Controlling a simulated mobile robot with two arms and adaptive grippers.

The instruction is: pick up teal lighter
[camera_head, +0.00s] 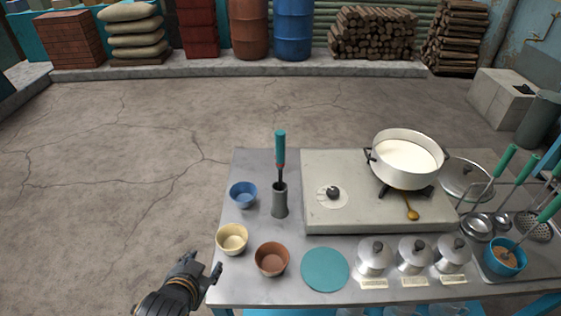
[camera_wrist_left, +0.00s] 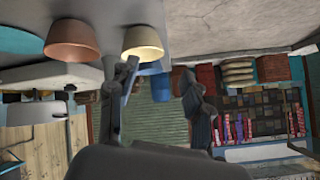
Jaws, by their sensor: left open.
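The teal lighter (camera_head: 280,149) stands upright in a grey cylindrical holder (camera_head: 280,201) on the metal table, to the left of the stove. Its teal handle points up and its dark lower end goes into the holder. My left gripper (camera_head: 202,266) is open and empty beside the table's left edge, below and left of the lighter. In the left wrist view my left gripper's fingers (camera_wrist_left: 160,90) are apart with nothing between them. I cannot make out the lighter in that view. My right gripper is not in view.
A blue bowl (camera_head: 243,194), a cream bowl (camera_head: 232,239) and a brown bowl (camera_head: 271,259) stand around the holder's left and front. The stove (camera_head: 330,215) bears a pot of milk (camera_head: 405,160). Lidded canisters (camera_head: 412,256) line the front. The floor (camera_head: 120,170) left of the table is clear.

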